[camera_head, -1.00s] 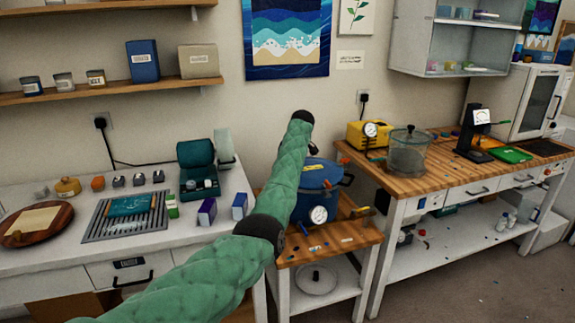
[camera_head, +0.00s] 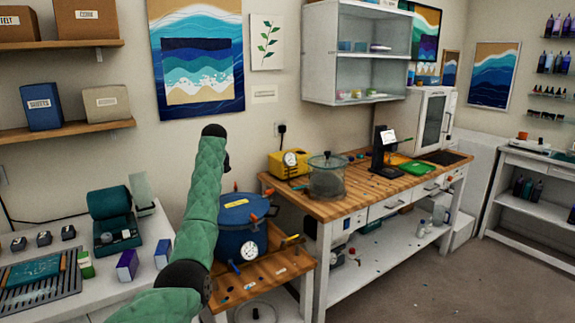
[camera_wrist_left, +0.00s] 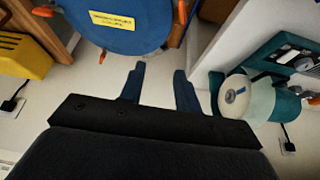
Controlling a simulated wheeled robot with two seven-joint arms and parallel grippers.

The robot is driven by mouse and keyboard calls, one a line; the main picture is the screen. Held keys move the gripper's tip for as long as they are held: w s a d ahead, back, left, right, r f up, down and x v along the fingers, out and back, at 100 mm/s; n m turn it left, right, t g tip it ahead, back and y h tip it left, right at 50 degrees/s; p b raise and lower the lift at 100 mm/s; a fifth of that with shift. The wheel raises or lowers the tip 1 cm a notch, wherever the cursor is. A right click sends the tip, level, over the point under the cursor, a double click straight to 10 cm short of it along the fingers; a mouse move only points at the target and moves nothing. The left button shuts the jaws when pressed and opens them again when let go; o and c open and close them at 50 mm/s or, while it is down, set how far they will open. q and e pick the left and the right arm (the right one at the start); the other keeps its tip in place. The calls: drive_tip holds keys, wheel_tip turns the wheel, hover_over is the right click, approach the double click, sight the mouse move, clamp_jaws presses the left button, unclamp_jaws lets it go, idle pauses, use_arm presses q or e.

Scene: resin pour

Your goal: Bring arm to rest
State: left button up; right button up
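My left arm, in a green quilted sleeve, comes in from the bottom left of the head view and points up in front of the wall. My left gripper shows in the left wrist view (camera_wrist_left: 160,82), with its two dark blue fingers apart and nothing between them. Beyond the fingertips is the blue pressure pot (camera_wrist_left: 120,28) with a yellow label. In the head view the pot (camera_head: 238,240) stands just right of the arm on a low wooden stand. My right gripper is in neither view.
A white counter (camera_head: 150,225) with a green case (camera_head: 112,222) is at left. A wooden workbench (camera_head: 350,200) holds a yellow pump (camera_head: 288,163), a clear chamber (camera_head: 326,180) and a dial gauge stand (camera_head: 384,150). The floor (camera_head: 430,275) at lower right is mostly clear.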

use_arm(q)
wheel_tip(320, 180, up, 14)
drive_tip(key=s+m+t, duration=0.2)
drive_tip(key=s+t, duration=0.1)
drive_tip(key=t, duration=0.1)
drive_tip(key=s+d+m+t+h, duration=0.1)
drive_tip(key=s+d+m, duration=0.15)
drive_tip(key=s, duration=0.35)
drive_tip(key=s+d+f+m+g+h, duration=0.15)
drive_tip(key=s+d+f, duration=0.25)
drive_tip(key=s+f, duration=1.25)
drive_tip(key=s+d+f+m+t+h, duration=0.15)
drive_tip(key=s+d+f, duration=0.35)
drive_tip(key=s+f, duration=1.15)
drive_tip(key=s+f+g, duration=0.2)
drive_tip(key=s+f, duration=0.7)
drive_tip(key=s, duration=0.3)
drive_tip(key=s+f+g, duration=0.3)
drive_tip(key=s+f, duration=0.6)
drive_tip(key=s, duration=0.4)
drive_tip(key=s+d+f+g, duration=0.1)
drive_tip(key=s+f+g, duration=0.2)
drive_tip(key=s+f, duration=0.6)
drive_tip(key=s+m, duration=0.1)
drive_tip(key=s, duration=0.2)
drive_tip(key=shift+s+f, duration=0.15)
drive_tip(key=shift+s, duration=0.25)
drive_tip(key=shift+d, duration=0.1)
